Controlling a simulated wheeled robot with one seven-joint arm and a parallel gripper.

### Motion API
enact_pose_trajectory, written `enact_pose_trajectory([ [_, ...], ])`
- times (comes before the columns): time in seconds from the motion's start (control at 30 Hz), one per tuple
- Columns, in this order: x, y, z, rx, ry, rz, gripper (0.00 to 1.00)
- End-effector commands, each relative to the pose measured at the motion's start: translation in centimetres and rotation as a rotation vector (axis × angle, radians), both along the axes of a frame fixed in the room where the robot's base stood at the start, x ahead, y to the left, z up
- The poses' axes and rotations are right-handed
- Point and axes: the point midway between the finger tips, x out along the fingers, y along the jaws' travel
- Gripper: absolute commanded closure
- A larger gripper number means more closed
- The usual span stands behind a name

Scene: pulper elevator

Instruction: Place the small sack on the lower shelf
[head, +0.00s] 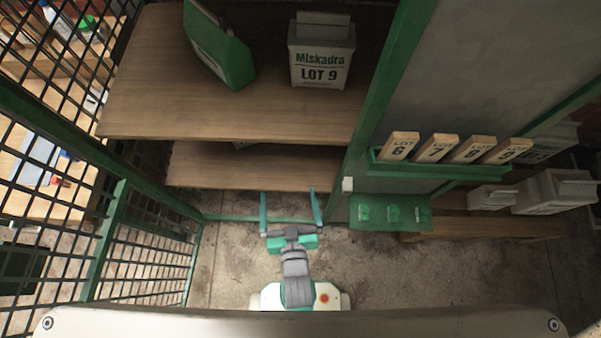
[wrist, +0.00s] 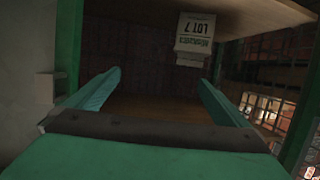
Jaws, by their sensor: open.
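A grey-white sack (head: 322,52) lettered "Miskadra LOT 9" stands on the upper shelf (head: 150,95). The lower shelf (head: 235,175) shows below it, mostly hidden by the upper board. A pale sack marked LOT 7 (wrist: 194,36) appears upside down in the wrist view, against a board that looks like the lower shelf (wrist: 245,15). I cannot tell which sack is the small one. My gripper (head: 290,192) is open and empty, in front of the lower shelf's edge.
A green post (head: 378,95) and a rack of lot tags (head: 440,165) stand right of the shelves. Below it is a green panel with buttons (head: 392,213). Mesh fencing (head: 150,245) bounds the left.

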Motion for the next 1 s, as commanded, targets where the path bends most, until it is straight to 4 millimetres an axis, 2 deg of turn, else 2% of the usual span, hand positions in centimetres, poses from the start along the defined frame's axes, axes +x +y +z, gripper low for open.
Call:
enact_pose_trajectory([
  [0.03,-2.0,-0.7,0.6,-0.001,0.001,-0.016,0.00],
  [0.2,-7.1,-2.2,3.7,0.001,-0.023,-0.065,0.00],
  [0.4,-11.2,-3.2,7.4,0.002,-0.050,-0.105,0.00],
  [0.6,-12.7,-3.5,9.2,0.004,-0.063,-0.122,0.00],
  [1.0,-12.8,-3.5,9.4,0.004,-0.065,-0.123,0.00],
])
